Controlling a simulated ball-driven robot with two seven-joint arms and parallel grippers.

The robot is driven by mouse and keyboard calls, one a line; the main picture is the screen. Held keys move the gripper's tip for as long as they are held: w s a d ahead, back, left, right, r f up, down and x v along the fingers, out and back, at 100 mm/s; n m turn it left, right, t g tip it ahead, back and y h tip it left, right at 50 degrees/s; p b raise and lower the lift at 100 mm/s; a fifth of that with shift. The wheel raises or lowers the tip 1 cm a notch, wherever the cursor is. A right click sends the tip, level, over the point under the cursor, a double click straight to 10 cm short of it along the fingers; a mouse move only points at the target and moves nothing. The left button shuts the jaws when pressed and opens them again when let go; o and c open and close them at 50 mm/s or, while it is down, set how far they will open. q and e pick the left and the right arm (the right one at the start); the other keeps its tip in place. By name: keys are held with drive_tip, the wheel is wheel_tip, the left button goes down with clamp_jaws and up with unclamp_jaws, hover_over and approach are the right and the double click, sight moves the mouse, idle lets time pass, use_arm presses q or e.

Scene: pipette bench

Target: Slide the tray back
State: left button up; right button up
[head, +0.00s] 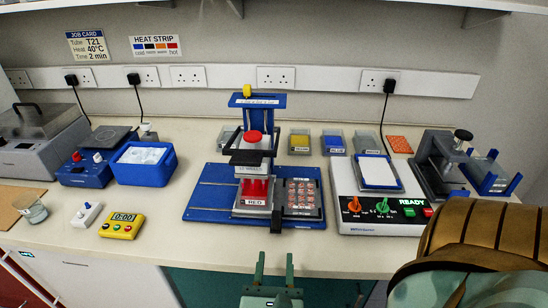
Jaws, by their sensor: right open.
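A blue platform (210,200) stands mid-bench and carries a press-like stand with a red-topped black and grey head (253,143). Below the head is a red block labelled RED (255,188). A dark tray with several pinkish round wells (301,193) sits on the platform's right part, beside the red block. A black handle-like piece (276,222) stands at the front edge near the tray. I cannot tell which part slides. My right gripper (274,268) is open and empty, in front of the bench edge and below the platform, apart from it. My left gripper is out of view.
A READY-lit device (372,222) stands right of the platform, with a dark press (431,165) beyond it. Left are a blue tub (143,177), a yellow timer (122,226) and a glass beaker (31,208). Small labelled trays line the back. Bare bench lies left of the platform.

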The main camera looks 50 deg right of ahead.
drive_tip(key=v, duration=0.4)
drive_tip(key=shift+s, duration=0.1)
drive_tip(key=shift+a, duration=0.1)
idle(0.4)
